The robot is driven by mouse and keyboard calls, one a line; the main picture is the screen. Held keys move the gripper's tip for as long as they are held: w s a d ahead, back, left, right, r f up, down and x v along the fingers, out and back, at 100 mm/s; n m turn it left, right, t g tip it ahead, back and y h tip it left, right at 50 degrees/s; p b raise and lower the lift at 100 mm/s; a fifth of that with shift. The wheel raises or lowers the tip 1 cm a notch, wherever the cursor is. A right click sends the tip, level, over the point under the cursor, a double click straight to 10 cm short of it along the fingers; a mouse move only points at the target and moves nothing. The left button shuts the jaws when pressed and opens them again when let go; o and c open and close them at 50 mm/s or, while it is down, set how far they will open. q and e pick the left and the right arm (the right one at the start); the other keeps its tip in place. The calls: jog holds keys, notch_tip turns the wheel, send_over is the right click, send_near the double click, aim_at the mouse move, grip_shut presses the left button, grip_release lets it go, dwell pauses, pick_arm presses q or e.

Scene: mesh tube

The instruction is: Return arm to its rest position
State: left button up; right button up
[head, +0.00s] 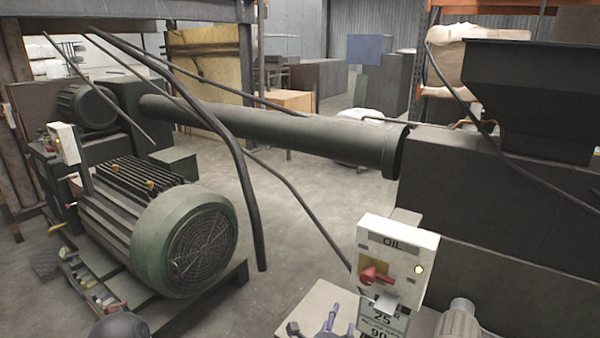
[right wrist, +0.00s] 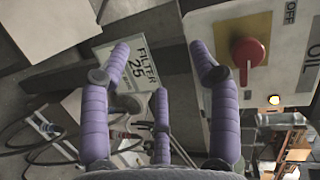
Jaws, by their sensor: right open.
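My right gripper (head: 327,322) shows at the bottom of the head view, with purple fingers just left of the white control box (head: 398,260). In the right wrist view my right gripper (right wrist: 160,64) has its purple fingers spread apart with nothing between them. The red knob (head: 374,277) sits on the front of the box marked OIL. In the right wrist view the red knob (right wrist: 247,56) is right of the fingers and apart from them. The left gripper cannot be made out in either view.
A filter label (head: 385,318) hangs below the box. A large green motor (head: 185,235) stands at left, and a long dark tube (head: 270,130) crosses to the grey machine (head: 480,185) at right. Bare floor (head: 290,240) lies between them.

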jog(key=s+f+n+g+y+p, duration=0.1)
jog(key=s+f+n+g+y, duration=0.15)
jog(key=f, duration=0.45)
jog(key=s+d+f+n+g+y+p, duration=0.1)
jog(key=s+f+n+g, duration=0.1)
jog(key=f+n, duration=0.3)
jog(key=s+f+n+g+y+p, duration=0.1)
jog(key=s+f+n+g+y, duration=0.15)
jog(key=f, duration=0.55)
jog(key=s+f+n+g+y+p, duration=0.1)
jog(key=s+f+n+g, duration=0.2)
jog(key=s, duration=0.6)
jog(key=s+f+n+g+y+p, duration=0.1)
jog(key=s+f+n+g, duration=0.3)
jog(key=s, duration=0.5)
jog(key=shift+s+a+f+y, duration=0.4)
jog(key=shift+f+y, duration=0.2)
jog(key=shift+y, duration=0.1)
